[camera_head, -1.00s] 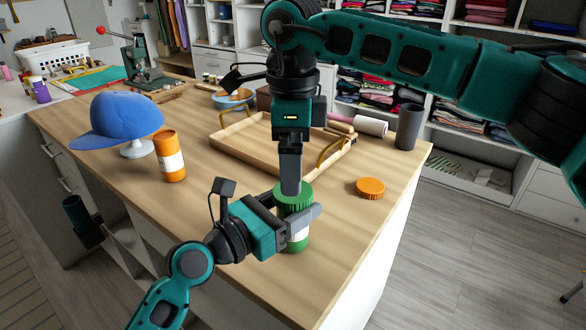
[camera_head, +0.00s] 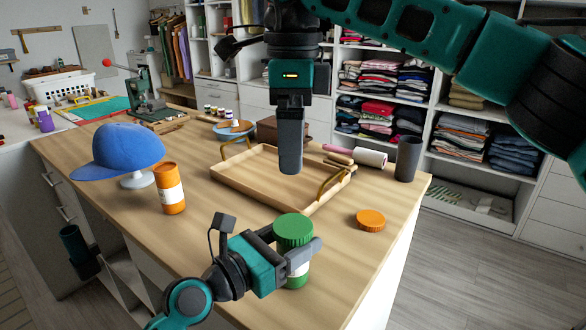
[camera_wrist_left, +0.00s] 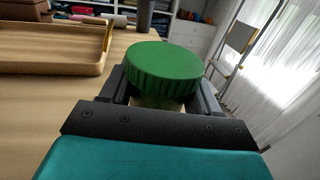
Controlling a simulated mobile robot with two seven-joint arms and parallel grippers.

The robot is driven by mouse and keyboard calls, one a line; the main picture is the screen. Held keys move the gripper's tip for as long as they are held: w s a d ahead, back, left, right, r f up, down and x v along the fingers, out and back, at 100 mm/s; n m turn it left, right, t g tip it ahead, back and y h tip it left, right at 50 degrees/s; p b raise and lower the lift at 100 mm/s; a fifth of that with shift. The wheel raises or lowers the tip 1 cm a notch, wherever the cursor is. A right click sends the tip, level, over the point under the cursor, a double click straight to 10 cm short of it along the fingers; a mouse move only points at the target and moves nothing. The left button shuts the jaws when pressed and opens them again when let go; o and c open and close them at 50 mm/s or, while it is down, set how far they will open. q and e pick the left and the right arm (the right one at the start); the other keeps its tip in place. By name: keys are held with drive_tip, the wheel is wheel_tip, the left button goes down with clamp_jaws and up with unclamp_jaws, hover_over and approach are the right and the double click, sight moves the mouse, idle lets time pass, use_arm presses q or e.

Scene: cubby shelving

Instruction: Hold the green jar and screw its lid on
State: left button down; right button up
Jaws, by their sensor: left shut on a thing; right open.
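The green jar (camera_head: 297,275) stands upright near the front edge of the table, with its ribbed green lid (camera_head: 294,230) sitting level on top. The lid also shows in the left wrist view (camera_wrist_left: 162,72). My left gripper (camera_head: 296,256) is shut on the jar's body just below the lid, with a finger on each side. How tightly the lid is seated cannot be seen. My right gripper (camera_head: 290,170) points down, open and empty, in the air above and clear of the lid; its fingers overlap in the head view.
An orange lid (camera_head: 371,220) lies to the right. A wooden tray (camera_head: 240,190) and a dark cylinder (camera_head: 408,158) are behind. Table between is clear.

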wheel_tip(320, 180, up, 2)
drive_tip(key=shift+r, duration=0.25)
use_arm(q)
drive_tip(key=shift+c, duration=0.8)
unclamp_jaws()
drive_tip(key=v, duration=1.3)
use_arm(e)
drive_tip(key=shift+f, duration=0.1)
